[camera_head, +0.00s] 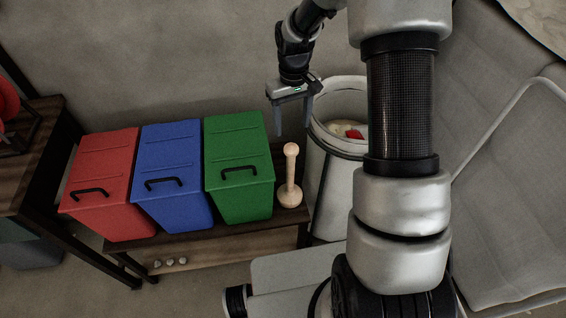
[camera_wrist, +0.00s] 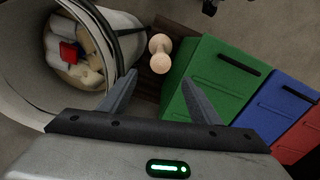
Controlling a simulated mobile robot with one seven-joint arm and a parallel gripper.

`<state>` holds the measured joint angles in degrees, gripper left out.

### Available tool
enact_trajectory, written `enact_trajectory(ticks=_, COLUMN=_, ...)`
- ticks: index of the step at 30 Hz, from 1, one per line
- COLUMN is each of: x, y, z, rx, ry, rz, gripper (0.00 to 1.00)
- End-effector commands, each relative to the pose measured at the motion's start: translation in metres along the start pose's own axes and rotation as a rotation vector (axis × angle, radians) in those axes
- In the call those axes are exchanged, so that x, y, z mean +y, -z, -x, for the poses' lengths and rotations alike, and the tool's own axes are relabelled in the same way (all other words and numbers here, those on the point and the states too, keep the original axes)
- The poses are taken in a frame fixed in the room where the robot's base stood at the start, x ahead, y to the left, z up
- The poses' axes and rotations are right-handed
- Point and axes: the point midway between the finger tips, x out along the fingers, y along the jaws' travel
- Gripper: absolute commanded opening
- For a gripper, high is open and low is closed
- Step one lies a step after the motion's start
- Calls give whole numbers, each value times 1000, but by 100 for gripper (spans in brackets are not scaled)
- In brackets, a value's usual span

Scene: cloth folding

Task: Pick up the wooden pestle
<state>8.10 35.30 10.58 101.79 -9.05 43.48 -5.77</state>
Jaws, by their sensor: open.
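The wooden pestle (camera_head: 290,177) is pale wood with a round knob on top and a wider rounded base. It stands upright on the right end of the low wooden stand (camera_head: 236,243), just right of the green bin. In the wrist view the pestle (camera_wrist: 160,54) is seen from above, knob and base overlapping. My gripper (camera_head: 292,133) is open and empty, above the pestle's knob in the head view. In the wrist view the gripper (camera_wrist: 158,85) has its fingers apart, with the pestle beyond them, near the middle of the gap. I see no contact.
The green bin (camera_head: 238,165), blue bin (camera_head: 172,175) and red bin (camera_head: 103,185) stand in a row on the stand. A tall white container (camera_head: 330,185) with mixed contents is close on the pestle's right. A grey sofa (camera_head: 510,130) is at the far right.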

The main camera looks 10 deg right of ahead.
Motion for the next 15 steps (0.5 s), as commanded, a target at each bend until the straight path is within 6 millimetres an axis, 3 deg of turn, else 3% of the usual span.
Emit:
enact_trajectory(ticks=5, x=0, y=0, z=-24, rx=-8, ry=5, rz=1, gripper=57)
enact_trajectory(ticks=15, x=0, y=-1, z=-97, rx=-8, ry=4, rz=-1, gripper=57)
